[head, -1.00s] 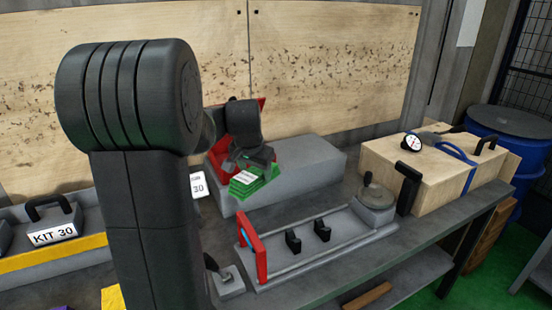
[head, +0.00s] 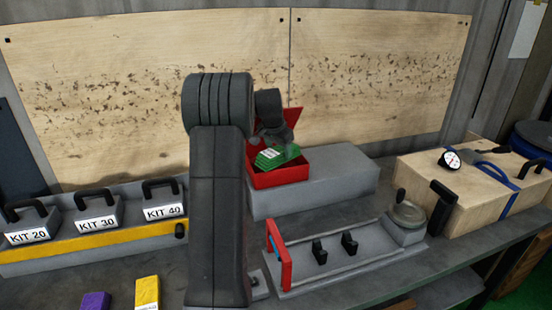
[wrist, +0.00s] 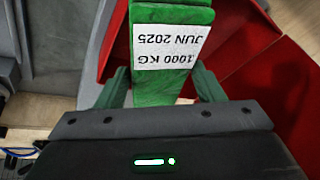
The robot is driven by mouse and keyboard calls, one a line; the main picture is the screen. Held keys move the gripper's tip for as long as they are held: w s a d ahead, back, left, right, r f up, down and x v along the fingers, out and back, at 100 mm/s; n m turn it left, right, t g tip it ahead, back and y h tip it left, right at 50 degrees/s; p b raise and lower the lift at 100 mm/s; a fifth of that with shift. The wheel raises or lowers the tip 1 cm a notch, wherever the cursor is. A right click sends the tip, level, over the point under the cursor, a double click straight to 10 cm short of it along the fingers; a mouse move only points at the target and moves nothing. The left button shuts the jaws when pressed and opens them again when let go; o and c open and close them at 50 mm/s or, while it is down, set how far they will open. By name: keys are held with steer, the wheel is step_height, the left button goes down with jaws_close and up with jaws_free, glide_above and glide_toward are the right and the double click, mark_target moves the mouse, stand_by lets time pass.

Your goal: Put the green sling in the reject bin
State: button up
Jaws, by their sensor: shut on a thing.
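The green sling (head: 272,158) is a folded green bundle with a white label. In the wrist view the sling (wrist: 172,85) lies between my fingers, and its label reads 1000 KG, JUN 2025. My gripper (wrist: 163,88) is shut on it. In the head view my gripper (head: 277,143) holds the sling at the open red bin (head: 281,180), in front of its raised lid. The sling overlaps the bin's opening; how deep it sits is hard to tell. Red bin walls (wrist: 270,100) also show at right in the wrist view. My arm hides part of the bench.
The red bin stands at the left end of a grey block (head: 330,185). A red-ended fixture (head: 345,262) lies in front. A wooden box (head: 465,195) is at right. KIT blocks (head: 97,218) stand at left, with purple (head: 95,302) and yellow (head: 147,290) pieces at front left.

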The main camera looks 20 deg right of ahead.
mark_target(273, 150)
steer(key=shift+w+r, duration=0.15)
steer(key=shift+w, duration=0.75)
step_height(273, 150, down, 2)
steer(key=shift+w+f+p, duration=0.1)
steer(key=shift+f+p, duration=0.1)
steer(key=shift+p, duration=0.2)
step_height(273, 150, down, 4)
steer(key=shift+f+p, duration=0.1)
steer(key=shift+p, duration=0.55)
steer(key=shift+w+f, duration=0.2)
steer(key=shift+w, duration=0.1)
steer(key=shift+f, duration=0.25)
steer(key=o, duration=1.2)
steer(key=b+v, duration=0.2)
steer(key=v, duration=1)
steer(key=shift+w+r, duration=0.1)
steer(key=shift+r, duration=0.1)
